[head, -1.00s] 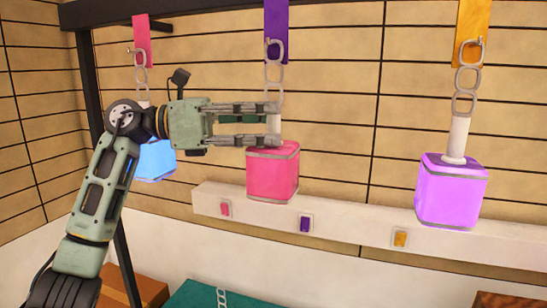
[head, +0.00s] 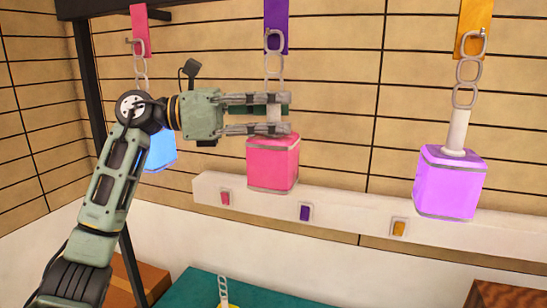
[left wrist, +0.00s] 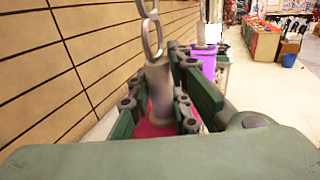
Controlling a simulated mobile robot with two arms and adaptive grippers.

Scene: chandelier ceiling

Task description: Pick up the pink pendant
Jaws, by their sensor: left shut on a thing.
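The pink pendant (head: 272,163) hangs by a chain from a hook under the purple strip (head: 277,24) in the head view. My left gripper (head: 281,114) comes in from the left just above its pink body and is shut on its pale stem. In the left wrist view the stem (left wrist: 160,88) stands between the fingers, with the chain above it. The pink body shows only partly below, hidden by the fingers. My right gripper is in neither current view.
A blue pendant (head: 161,150) hangs behind my left arm, partly hidden. A purple pendant (head: 449,182) hangs at the right under an orange strip (head: 474,28). A white ledge (head: 345,218) with small coloured switches runs behind. A teal surface (head: 205,287) lies below.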

